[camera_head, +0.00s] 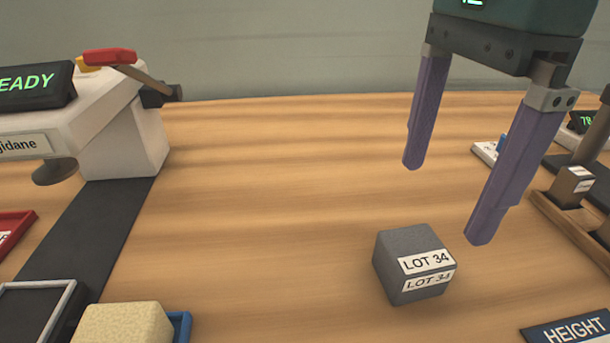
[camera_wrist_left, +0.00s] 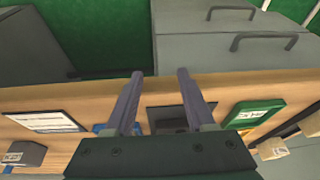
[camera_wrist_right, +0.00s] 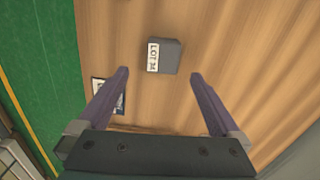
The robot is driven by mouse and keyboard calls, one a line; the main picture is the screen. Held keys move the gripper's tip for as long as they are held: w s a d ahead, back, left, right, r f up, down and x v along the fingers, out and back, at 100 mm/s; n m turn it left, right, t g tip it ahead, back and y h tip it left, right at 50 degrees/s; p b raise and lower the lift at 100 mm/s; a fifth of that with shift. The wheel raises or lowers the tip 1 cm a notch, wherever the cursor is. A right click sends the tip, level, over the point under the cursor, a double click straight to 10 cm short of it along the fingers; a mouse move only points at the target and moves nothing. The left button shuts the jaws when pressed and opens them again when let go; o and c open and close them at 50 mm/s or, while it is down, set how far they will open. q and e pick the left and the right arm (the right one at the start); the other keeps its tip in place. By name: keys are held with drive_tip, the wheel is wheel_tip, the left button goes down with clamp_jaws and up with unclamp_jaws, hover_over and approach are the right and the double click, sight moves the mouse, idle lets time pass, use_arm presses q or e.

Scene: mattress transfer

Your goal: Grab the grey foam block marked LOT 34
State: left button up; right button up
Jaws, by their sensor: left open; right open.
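The grey foam block (camera_head: 393,270) marked LOT 34 sits on the wooden table, right of centre in the head view. It also shows in the right wrist view (camera_wrist_right: 170,57), just beyond the fingertips. My right gripper (camera_head: 446,203) is open and empty, its fingers pointing down above the table; in the head view the block shows below them. The right wrist view shows its fingers (camera_wrist_right: 160,75) spread apart with nothing between them. My left gripper (camera_wrist_left: 160,74) is open and empty in the left wrist view and does not show in the head view.
A white machine (camera_head: 125,135) with a red handle stands at left by a dark strip (camera_head: 85,235). A yellowish foam block (camera_head: 122,324) lies front left. A HEIGHT sign (camera_head: 568,330) and wooden rack (camera_head: 575,222) are at right. The table's middle is clear.

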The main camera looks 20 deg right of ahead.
sight(417, 246)
drive_tip(key=f, duration=0.4)
drive_tip(key=shift+d+f, duration=0.25)
drive_tip(key=shift+d, duration=0.1)
drive_tip(key=f, duration=0.3)
drive_tip(key=f+b, duration=0.1)
drive_tip(key=f, duration=0.1)
drive_tip(key=shift+w+a+f, duration=0.3)
drive_tip(key=shift+a, duration=0.05)
drive_tip(key=c, duration=1.3)
